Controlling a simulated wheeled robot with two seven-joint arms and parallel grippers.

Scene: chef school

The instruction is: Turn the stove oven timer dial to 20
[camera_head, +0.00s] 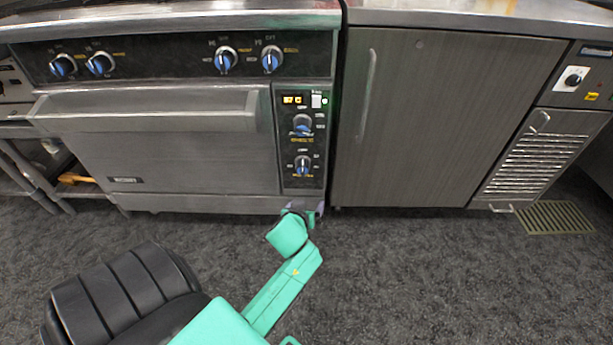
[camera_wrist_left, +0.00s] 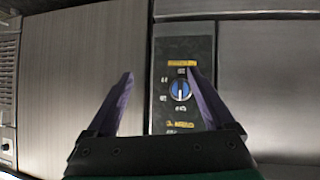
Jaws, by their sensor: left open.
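The oven control panel (camera_head: 289,180) is on the right side of the stove front. It carries two blue-and-black dials, an upper one (camera_head: 303,124) and a lower one (camera_head: 303,163). Their labels are too small to read, so I cannot tell which is the timer. My left gripper (camera_head: 303,207) is low in front of the panel's bottom, its fingers partly hidden by its wrist. In the left wrist view, which looks upside down, its open fingers (camera_wrist_left: 160,75) frame one blue dial (camera_wrist_left: 180,90), apparently the lower one, nearer the right finger. Nothing is held. My right gripper is not in view.
The oven door handle (camera_head: 145,108) juts out left of the panel. Several burner knobs (camera_head: 225,60) line the stove top front. A cabinet (camera_head: 430,130) with a vertical handle stands to the right. The grey floor (camera_head: 420,280) in front is open.

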